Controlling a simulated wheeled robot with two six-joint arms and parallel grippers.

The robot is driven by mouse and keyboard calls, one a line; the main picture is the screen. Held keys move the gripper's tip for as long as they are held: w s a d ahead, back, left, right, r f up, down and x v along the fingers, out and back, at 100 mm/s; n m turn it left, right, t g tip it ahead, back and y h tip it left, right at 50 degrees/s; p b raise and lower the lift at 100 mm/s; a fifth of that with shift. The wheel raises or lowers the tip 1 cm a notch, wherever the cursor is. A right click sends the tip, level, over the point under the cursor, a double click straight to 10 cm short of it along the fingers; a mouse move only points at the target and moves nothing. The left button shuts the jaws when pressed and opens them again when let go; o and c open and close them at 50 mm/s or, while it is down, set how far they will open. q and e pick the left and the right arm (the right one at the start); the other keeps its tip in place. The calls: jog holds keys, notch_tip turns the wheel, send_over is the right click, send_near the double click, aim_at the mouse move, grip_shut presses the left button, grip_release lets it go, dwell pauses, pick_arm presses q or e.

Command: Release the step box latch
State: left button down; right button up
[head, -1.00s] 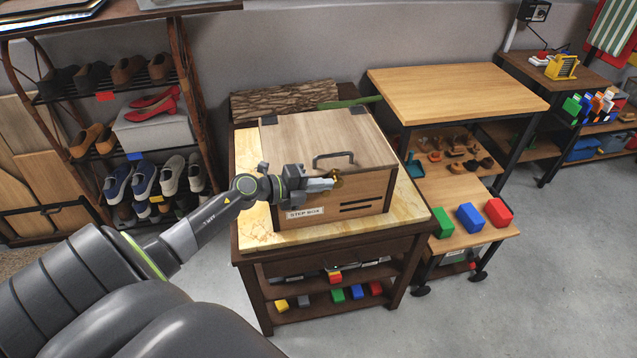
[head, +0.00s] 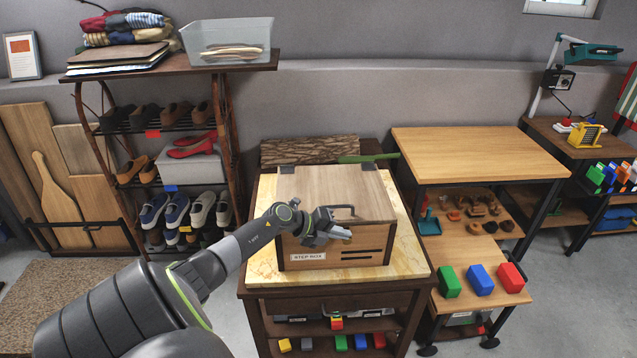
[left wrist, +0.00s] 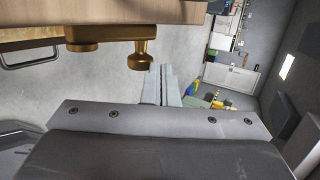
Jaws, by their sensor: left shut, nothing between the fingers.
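The wooden step box (head: 297,244) stands on a cream-topped bench with its lid (head: 318,185) closed. A dark handle (head: 342,208) is at the lid's front. The box carries a STEP BOX label and dark slots. In the left wrist view, the brass latch (left wrist: 112,33) is on the box's wooden face, with a round knob (left wrist: 141,62) at its right end. My left gripper (head: 347,234) is in front of the box's upper front, shut and empty. Its fingertips (left wrist: 160,75) appear close to the knob, with a small gap. In the head view the gripper hides the latch.
The bench (head: 262,262) has lower shelves with coloured blocks. A shoe rack (head: 232,140) stands at left. At right is a wooden table (head: 480,150) with a lower shelf of red, blue and green blocks. A log-like plank (head: 305,150) lies behind the box.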

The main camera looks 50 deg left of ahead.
pick_arm(q)
jog(key=shift+w+d+f, duration=0.55)
jog(key=shift+w+f, duration=0.2)
jog(key=shift+f, duration=0.15)
pick_arm(e)
jog(key=shift+a+f, duration=0.1)
jog(key=shift+a, duration=0.5)
jog(key=shift+d, duration=0.25)
